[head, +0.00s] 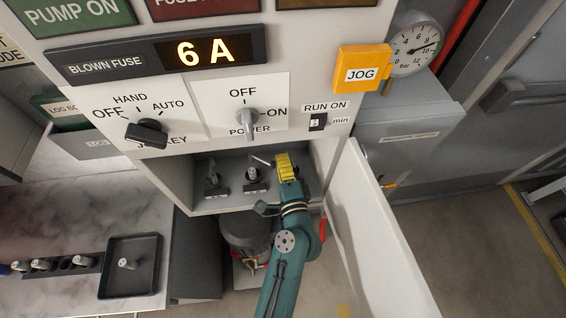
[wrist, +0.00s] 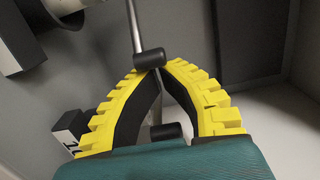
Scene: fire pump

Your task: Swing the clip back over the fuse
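In the head view, the open fuse compartment (head: 200,166) holds dark fuse holders; two show, a left one (head: 213,184) and a middle one (head: 255,184). The middle holder carries a pale cylinder, likely a fuse (head: 252,173). My gripper (head: 285,160) is inside the compartment, to the right of these, and hides what lies behind it. A thin metal rod, seemingly the clip (head: 262,160), sticks out left of the fingertips. In the wrist view, the yellow fingers (wrist: 160,72) close together on the clip's rod (wrist: 136,25), just past a black sleeve (wrist: 149,58).
The white compartment door (head: 375,235) hangs open, close to the right of my arm. A dark tray (head: 156,275) with a loose fuse (head: 126,263) and a fuse rack (head: 90,263) stand on the marble counter at left. The display (head: 204,50) reads 6 A.

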